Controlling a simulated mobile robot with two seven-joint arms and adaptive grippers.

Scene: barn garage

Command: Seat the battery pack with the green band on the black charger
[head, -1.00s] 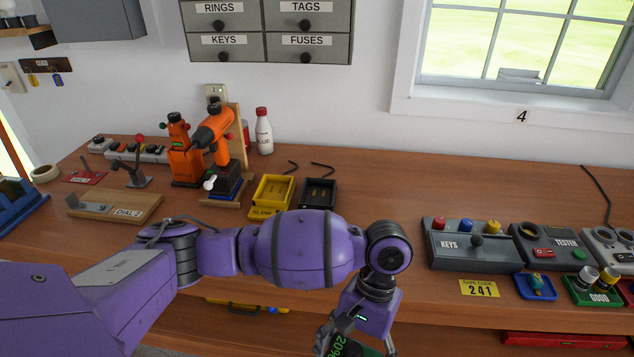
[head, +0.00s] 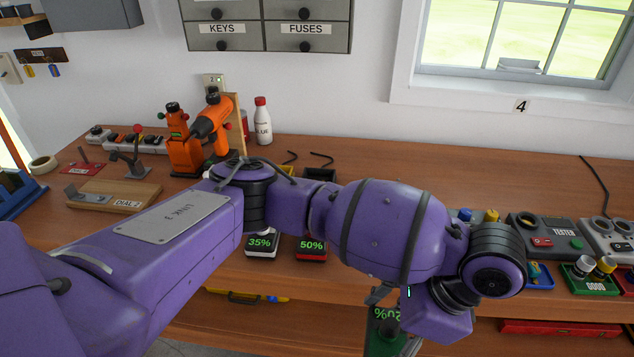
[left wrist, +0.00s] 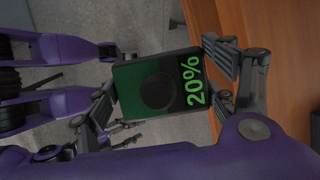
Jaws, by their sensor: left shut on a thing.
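The battery pack with the green band (head: 384,335) is in my left gripper (head: 390,312), low in front of the bench. In the left wrist view the pack (left wrist: 155,85) shows a green face with a dark round patch and a green "20%" on its black end. The fingers of my left gripper (left wrist: 165,90) are shut on its two sides. The black charger (head: 320,173) is at the back of the bench, mostly hidden behind my left arm; only its back edge and cable show.
Two other packs, reading 35% (head: 261,243) and 50% (head: 311,246), stand at the bench's front. The yellow charger (head: 285,176) is mostly hidden. The tester (head: 548,235) is at right.

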